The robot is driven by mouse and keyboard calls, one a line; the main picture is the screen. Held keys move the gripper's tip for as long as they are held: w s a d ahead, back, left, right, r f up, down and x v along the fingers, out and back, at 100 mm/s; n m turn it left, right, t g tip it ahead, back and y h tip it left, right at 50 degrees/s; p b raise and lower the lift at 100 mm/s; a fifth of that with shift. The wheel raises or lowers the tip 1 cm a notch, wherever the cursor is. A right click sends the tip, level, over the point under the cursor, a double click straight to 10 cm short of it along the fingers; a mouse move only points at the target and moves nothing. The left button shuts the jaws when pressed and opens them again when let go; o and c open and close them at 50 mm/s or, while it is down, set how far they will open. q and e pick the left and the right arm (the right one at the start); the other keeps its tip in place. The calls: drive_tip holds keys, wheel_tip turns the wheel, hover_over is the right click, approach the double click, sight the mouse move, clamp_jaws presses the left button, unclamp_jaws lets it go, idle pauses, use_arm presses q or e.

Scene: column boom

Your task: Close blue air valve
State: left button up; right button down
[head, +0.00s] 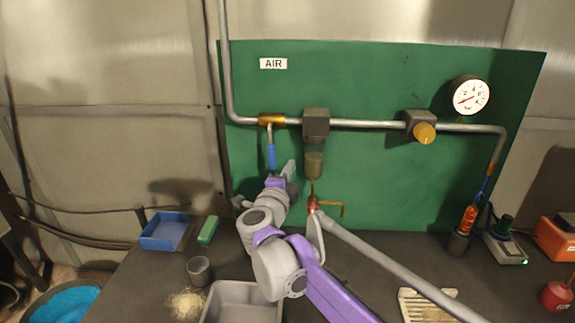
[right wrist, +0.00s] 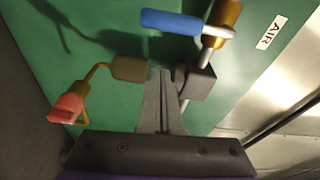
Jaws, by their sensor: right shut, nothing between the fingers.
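The blue air valve has a brass body (head: 272,120) on the horizontal pipe under the AIR label. Its blue lever (head: 271,157) hangs straight down, across the pipe's direction. The right wrist view shows the blue lever (right wrist: 185,22) and brass body (right wrist: 228,14) at the top. My right gripper (head: 291,166) is just right of and slightly below the lever's lower end. Its fingers (right wrist: 161,75) are shut and empty, and appear apart from the lever. My left gripper is not in view.
A regulator knob (head: 424,134) and gauge (head: 469,95) sit farther right. A blue tray (head: 166,231) and grey bin (head: 242,301) are on the bench.

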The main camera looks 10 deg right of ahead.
sight(272, 146)
drive_tip(key=s+r+n+t+y+p, duration=0.3)
drive_tip(key=s+r+y+p, duration=0.2)
drive_tip(key=s+y, duration=0.2)
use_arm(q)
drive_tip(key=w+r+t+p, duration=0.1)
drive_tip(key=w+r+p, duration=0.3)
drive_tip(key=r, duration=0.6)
use_arm(e)
wheel_tip(272, 146, down, 5)
drive_tip(key=s+d+n+g+y+b, duration=0.2)
drive_tip(key=d, duration=0.1)
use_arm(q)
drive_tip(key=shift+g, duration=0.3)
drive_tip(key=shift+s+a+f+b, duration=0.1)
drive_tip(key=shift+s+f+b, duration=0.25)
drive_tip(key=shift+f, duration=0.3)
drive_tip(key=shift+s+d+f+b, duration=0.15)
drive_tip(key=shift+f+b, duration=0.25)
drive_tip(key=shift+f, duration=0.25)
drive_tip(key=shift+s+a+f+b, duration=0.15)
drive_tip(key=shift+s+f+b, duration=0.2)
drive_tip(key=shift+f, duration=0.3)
use_arm(e)
drive_tip(key=w+a, duration=0.5)
drive_tip(key=w, duration=0.6)
drive_tip(key=shift+w, duration=0.3)
